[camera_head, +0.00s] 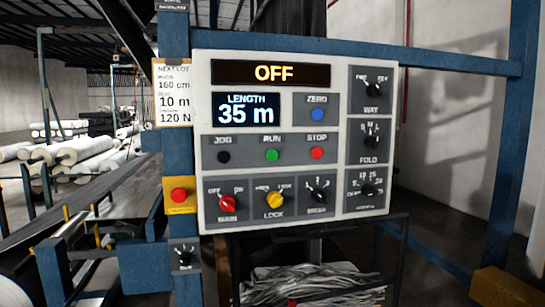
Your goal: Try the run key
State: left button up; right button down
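The run key is a green button (272,155) under the label RUN, in the middle row of a light grey control panel (205,130). A black JOG button (223,157) is left of it and a red STOP button (317,153) right of it. The top display (274,73) reads OFF. The length display (246,110) reads 35 m. A red MAIN knob (227,203) and a yellow LOCK knob (274,199) sit in the bottom row. Neither of my grippers is in view.
A red button on a yellow box (180,195) is left of the panel. A paper card (173,94) above it shows 160 cm, 10 m and 120 N. Blue frame posts (506,150) flank the panel. White rolls (75,150) lie at the left. The panel's front is unobstructed.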

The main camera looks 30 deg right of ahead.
aim_at(271, 154)
jog(key=k, duration=1.3)
jog(key=z, duration=0.8)
jog(key=i, duration=1.75)
jog(key=u, duration=0.85)
